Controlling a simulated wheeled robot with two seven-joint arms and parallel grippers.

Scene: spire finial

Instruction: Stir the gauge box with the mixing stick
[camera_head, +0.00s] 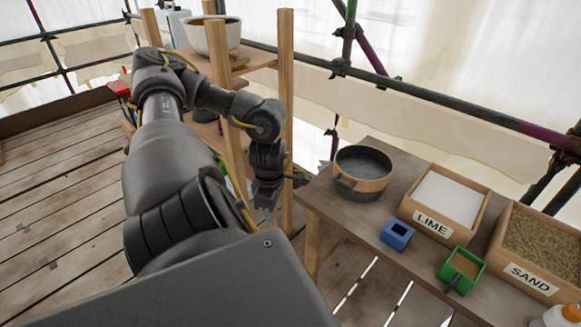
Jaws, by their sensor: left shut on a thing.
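My left gripper (267,196) points down beside the wooden shelf post, left of the workbench's near-left corner. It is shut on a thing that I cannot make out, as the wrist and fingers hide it. No mixing stick shows clearly. A small green box with a handle (463,268), holding brown material, and a small blue box with a dark square opening (397,233) stand on the bench. I cannot tell which is the gauge box. My gripper is apart from both, to their left. My right gripper is out of view.
The workbench (350,212) also bears a round dark pan (362,172), a LIME tray (445,205) and a SAND tray (540,250). An orange-capped bottle (562,315) is at lower right. A wooden shelf post (285,80) and white bowl (209,36) rise behind my arm.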

